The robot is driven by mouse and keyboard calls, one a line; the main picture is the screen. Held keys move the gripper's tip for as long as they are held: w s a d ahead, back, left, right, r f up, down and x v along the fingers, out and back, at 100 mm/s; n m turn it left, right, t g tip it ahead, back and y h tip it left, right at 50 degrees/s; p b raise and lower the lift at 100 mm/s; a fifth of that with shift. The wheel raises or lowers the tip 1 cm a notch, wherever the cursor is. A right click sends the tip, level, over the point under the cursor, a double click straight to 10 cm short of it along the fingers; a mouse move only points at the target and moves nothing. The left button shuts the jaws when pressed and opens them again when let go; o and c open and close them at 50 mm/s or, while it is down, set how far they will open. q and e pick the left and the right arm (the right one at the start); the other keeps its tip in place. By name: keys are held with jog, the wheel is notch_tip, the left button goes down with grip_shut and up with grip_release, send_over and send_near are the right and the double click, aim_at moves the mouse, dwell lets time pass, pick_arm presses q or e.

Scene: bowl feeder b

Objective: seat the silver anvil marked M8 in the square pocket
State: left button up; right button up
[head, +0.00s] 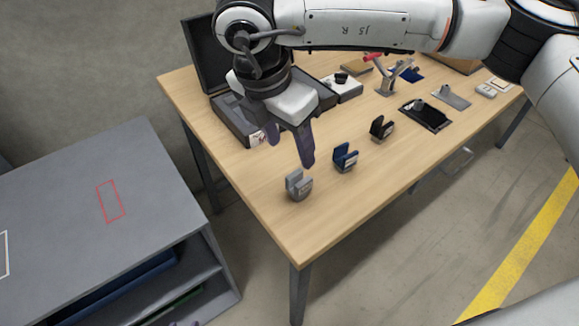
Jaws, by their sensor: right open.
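A silver-grey, U-shaped anvil (299,186) stands upright near the front left corner of the wooden table. Its marking is too small to read. A blue block of like shape (345,158) and a black one (381,128) stand behind it in a diagonal row. My right gripper (290,150) points down over the table, open and empty, its dark fingers apart. It is up and slightly left of the silver anvil and not touching it. A square pocket cannot be made out clearly.
An open dark case (232,118) lies at the left, partly hidden by my right arm. A toggle clamp with a red handle (372,57), a black plate (427,115) and a grey plate (452,96) stand further back. A grey shelf unit (60,205) is left. The table's front is clear.

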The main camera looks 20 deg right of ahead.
aim_at(297, 175)
jog(key=f, duration=0.1)
jog(key=d+f, duration=0.1)
jog(key=f, duration=0.1)
jog(key=shift+s+f, duration=0.2)
jog(key=shift+f, duration=0.05)
jog(key=shift+f+p, duration=0.45)
jog(key=shift+f, duration=0.1)
jog(key=x, duration=0.1)
jog(key=p+x, duration=0.1)
jog(key=x, duration=0.1)
jog(key=shift+s+f, duration=0.15)
jog(key=shift+f, duration=0.2)
jog(key=shift+d+f, duration=0.1)
jog(key=shift+f, duration=0.35)
pick_arm(q)
jog(key=shift+s+d+r, duration=0.1)
jog(key=shift+s+r, duration=0.15)
jog(key=shift+s, duration=0.4)
jog(key=shift+s+r, duration=0.25)
jog(key=shift+s, duration=0.35)
pick_arm(e)
grip_shut()
pick_arm(q)
jog(key=shift+s+f+g, duration=0.2)
jog(key=shift+s+g, duration=0.1)
pick_arm(e)
jog(key=shift+r, duration=0.1)
